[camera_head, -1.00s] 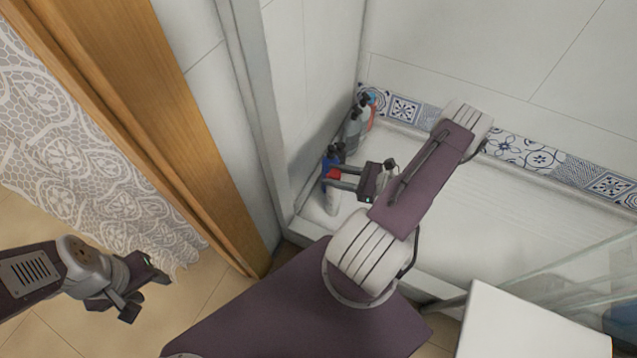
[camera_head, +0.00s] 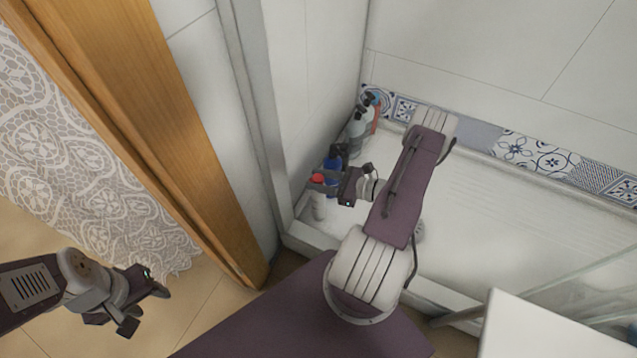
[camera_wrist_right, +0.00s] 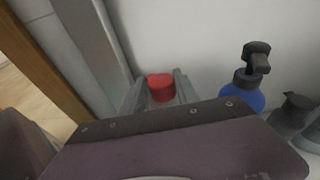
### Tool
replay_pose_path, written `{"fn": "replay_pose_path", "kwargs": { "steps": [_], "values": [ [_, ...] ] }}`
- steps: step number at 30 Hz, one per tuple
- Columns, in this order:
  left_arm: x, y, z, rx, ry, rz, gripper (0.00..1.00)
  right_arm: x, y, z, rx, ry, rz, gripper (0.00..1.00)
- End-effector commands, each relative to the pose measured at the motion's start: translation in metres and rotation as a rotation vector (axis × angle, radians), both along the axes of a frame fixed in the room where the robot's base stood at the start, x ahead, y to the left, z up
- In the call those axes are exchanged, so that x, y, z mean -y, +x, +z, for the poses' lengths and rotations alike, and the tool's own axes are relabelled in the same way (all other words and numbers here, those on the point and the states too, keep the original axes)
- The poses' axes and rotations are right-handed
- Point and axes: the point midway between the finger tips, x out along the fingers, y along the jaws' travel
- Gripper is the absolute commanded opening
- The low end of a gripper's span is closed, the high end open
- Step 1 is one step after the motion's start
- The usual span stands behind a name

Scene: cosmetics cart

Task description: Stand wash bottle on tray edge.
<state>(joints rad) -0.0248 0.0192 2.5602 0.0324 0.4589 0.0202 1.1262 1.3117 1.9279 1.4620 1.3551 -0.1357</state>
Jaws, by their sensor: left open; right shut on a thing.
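A white bottle (camera_head: 319,204) with a red cap stands near the left corner of the white shower tray (camera_head: 300,232), close to its edge. It looks upright. My right gripper (camera_head: 318,183) is shut on this bottle near its cap. In the right wrist view the red cap (camera_wrist_right: 161,88) shows between the two fingers of my right gripper (camera_wrist_right: 160,92); the bottle's body is hidden there. My left gripper (camera_head: 147,302) is open and empty, low at the left, away from the tray.
A blue pump bottle (camera_wrist_right: 243,92) stands right beside the held one. Grey bottles (camera_head: 357,130) stand behind along the wall. A wooden door frame (camera_head: 185,130) and lace curtain (camera_head: 70,150) are at left. The tray's middle and right are largely clear.

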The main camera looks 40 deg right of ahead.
Motion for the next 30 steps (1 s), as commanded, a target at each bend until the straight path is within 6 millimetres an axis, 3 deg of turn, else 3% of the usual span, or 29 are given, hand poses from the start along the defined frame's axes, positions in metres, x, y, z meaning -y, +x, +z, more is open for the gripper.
{"fn": "replay_pose_path", "kwargs": {
  "steps": [5, 6, 8, 9, 20, 30],
  "values": [
    [0.0, 0.0, 0.0, 0.001, 0.0, 0.0, 0.47, 0.0, 0.0, -0.001, 0.002, 0.001, 0.0, 0.0],
    [0.0, 0.0, -0.001, 0.001, 0.0, 0.0, 0.47, 0.0, 0.0, -0.002, 0.0, 0.0, 0.0, 0.39],
    [0.0, 0.0, 0.0, 0.001, 0.0, 0.0, 0.47, 0.0, 0.0, -0.001, 0.0, 0.0, 0.0, 0.56],
    [0.0, 0.0, 0.0, 0.001, 0.0, 0.0, 0.47, 0.0, 0.0, -0.001, 0.0, 0.0, 0.0, 0.59],
    [0.0, 0.0, 0.006, 0.001, 0.0, 0.0, 0.47, 0.002, -0.002, 0.005, 0.001, 0.001, -0.002, 0.59],
    [0.0, 0.0, 0.044, 0.001, 0.0, 0.0, 0.47, 0.04, -0.06, 0.022, 0.0, 0.0, -0.006, 0.59]
  ]
}}
